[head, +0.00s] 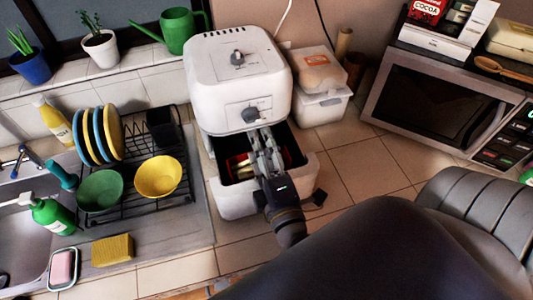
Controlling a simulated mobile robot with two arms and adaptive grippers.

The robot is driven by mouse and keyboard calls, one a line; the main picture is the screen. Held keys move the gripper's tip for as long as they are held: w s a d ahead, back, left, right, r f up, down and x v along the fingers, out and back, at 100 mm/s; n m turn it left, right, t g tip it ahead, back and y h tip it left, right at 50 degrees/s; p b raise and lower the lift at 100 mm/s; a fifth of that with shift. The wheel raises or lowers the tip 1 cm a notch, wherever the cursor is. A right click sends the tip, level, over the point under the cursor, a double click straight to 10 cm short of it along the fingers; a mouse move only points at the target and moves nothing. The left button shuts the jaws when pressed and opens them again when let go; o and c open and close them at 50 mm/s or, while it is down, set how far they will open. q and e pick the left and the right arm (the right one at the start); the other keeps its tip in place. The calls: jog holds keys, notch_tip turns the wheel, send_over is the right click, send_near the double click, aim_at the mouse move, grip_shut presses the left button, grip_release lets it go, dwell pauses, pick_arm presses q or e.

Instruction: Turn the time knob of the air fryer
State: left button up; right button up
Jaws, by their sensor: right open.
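The white air fryer (215,95) stands on the tiled counter. It has a grey knob (237,58) on its sloping top and a second grey knob (250,114) on its front panel; I cannot read which one sets the time. Its drawer (235,205) is pulled out, with red and yellowish contents partly hidden by my gripper. My right gripper (261,136) is open above the drawer, its fingertips just below the front knob. I cannot tell whether they touch it. My left gripper is not in view.
A dish rack (140,203) with plates and bowls stands left of the fryer, beside the sink. Lidded containers (318,105) stand close on its right, then a microwave (425,100). Some counter tiles between drawer and microwave are clear. My dark arm covers the lower right.

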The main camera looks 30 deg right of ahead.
jog(key=shift+v, duration=1.9)
